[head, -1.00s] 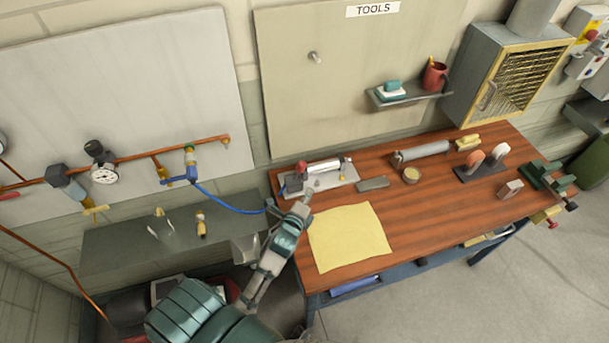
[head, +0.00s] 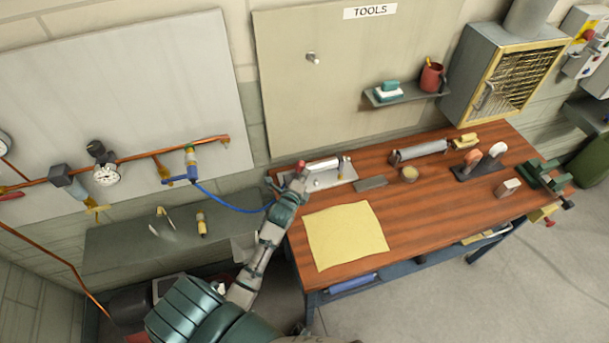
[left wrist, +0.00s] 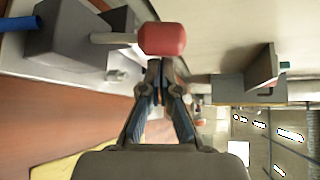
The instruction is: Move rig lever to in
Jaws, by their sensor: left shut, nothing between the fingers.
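The rig (head: 330,176) is a pale plate with a silver cylinder, at the back left of the wooden bench. Its lever has a red knob (head: 300,165), which also shows in the left wrist view (left wrist: 162,39) on a grey rod (left wrist: 113,38) from a dark block (left wrist: 75,38). My left gripper (left wrist: 161,64) is shut and empty, its fingertips right by the red knob; I cannot tell whether they touch it. In the head view the left gripper (head: 297,184) covers part of the rig's left end. My right gripper is not in view.
A blue hose (head: 235,208) runs to the rig's left end. A yellow cloth (head: 345,237) lies in front, with a grey block (head: 370,183) and a round tin (head: 409,174) to the right. A grey side shelf (head: 140,240) stands left of the bench.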

